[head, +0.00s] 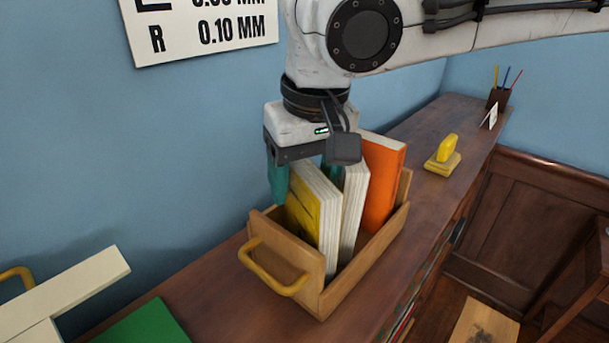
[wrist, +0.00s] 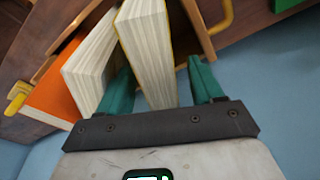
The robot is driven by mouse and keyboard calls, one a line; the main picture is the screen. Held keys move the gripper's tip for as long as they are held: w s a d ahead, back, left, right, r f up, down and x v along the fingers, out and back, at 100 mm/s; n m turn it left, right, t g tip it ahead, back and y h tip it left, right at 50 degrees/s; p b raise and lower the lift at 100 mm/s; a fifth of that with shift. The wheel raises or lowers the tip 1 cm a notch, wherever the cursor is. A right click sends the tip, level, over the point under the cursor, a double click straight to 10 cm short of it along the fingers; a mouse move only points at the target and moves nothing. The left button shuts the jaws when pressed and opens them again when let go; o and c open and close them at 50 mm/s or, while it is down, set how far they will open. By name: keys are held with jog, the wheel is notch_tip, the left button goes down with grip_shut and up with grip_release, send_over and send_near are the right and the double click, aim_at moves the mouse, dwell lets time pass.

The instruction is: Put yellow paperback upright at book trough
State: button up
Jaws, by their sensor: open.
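The yellow paperback (head: 312,212) stands nearly upright, slightly tilted, in the near end of the wooden book trough (head: 300,262). Its yellow cover faces the trough's near end. My gripper (head: 304,186) is open above it, pointing down, with teal fingers on either side of the book. In the wrist view, the paperback's page block (wrist: 147,45) lies between the spread fingers of my gripper (wrist: 160,72). One finger sits in the gap towards the neighbouring book; the other is clear of the cover. The paperback's lower edge is hidden by the trough wall.
A white-paged book (head: 352,205) and an orange book (head: 383,180) stand behind the paperback in the trough. A yellow-handled object (head: 444,155) and a pencil cup (head: 499,97) are farther along the bookcase top. A green book (head: 142,324) lies at the near end.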

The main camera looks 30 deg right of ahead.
jog(key=r, duration=0.3)
jog(key=s+r, duration=0.1)
jog(key=r, duration=0.6)
jog(key=shift+s+r+b, duration=0.3)
jog(key=shift+s+b, duration=0.05)
jog(key=shift+s, duration=0.05)
